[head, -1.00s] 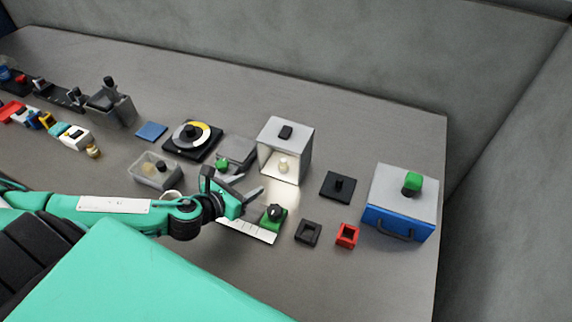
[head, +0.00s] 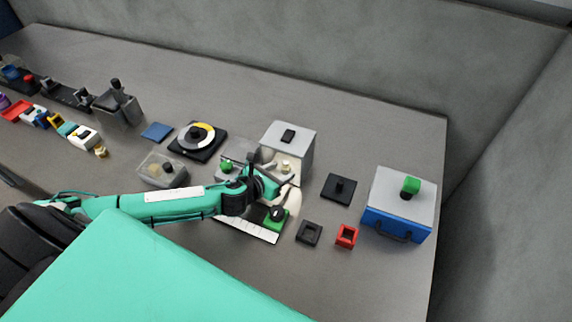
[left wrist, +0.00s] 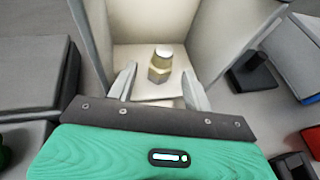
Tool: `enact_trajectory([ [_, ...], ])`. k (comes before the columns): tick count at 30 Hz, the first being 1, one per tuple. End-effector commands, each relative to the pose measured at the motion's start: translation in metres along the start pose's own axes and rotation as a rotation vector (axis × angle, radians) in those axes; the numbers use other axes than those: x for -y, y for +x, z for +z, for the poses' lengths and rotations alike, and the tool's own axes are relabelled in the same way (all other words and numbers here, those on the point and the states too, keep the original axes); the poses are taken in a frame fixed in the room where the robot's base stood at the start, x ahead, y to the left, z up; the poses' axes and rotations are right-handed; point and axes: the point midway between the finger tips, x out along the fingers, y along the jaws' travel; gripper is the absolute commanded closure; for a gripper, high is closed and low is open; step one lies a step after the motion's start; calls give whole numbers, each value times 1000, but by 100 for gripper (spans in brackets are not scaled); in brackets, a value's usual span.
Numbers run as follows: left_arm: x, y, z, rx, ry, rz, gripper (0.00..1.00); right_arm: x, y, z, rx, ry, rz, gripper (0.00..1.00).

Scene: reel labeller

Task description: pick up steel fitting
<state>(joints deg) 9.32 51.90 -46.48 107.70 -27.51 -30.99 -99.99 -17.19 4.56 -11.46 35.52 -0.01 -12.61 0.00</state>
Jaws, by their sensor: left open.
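The steel fitting (left wrist: 160,65) stands upright inside a light-walled, open-fronted box (left wrist: 200,30). It has a pale round top and a brassy hexagonal body. In the head view the fitting (head: 286,167) shows small in the opening of the grey box (head: 290,137). My left gripper (left wrist: 160,90) is open at the mouth of the box. Its two fingers point inward, one on each side of the fitting's line and apart from it. In the head view my left gripper (head: 278,180) partly hides the box's opening. My right gripper is not in view.
A black square base with a post (head: 339,188) stands right of the box. Black (head: 308,233) and red (head: 346,236) square holders and a blue case (head: 392,224) stand further right.

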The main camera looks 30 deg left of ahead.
Motion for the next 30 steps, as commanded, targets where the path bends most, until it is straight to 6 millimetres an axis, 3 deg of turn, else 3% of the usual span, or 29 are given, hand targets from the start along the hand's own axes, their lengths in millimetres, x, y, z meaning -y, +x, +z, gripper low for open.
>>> enact_trajectory([
  [4, 0, 12, 0, 0, 0, 1, 49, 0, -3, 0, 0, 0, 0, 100],
  [12, 0, 14, -1, -1, 1, 0, 49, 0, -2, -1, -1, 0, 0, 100],
  [20, 0, 14, -1, -1, 1, 0, 99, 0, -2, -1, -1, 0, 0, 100],
  [30, 0, 13, 0, 1, 1, 0, 100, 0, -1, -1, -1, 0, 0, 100],
])
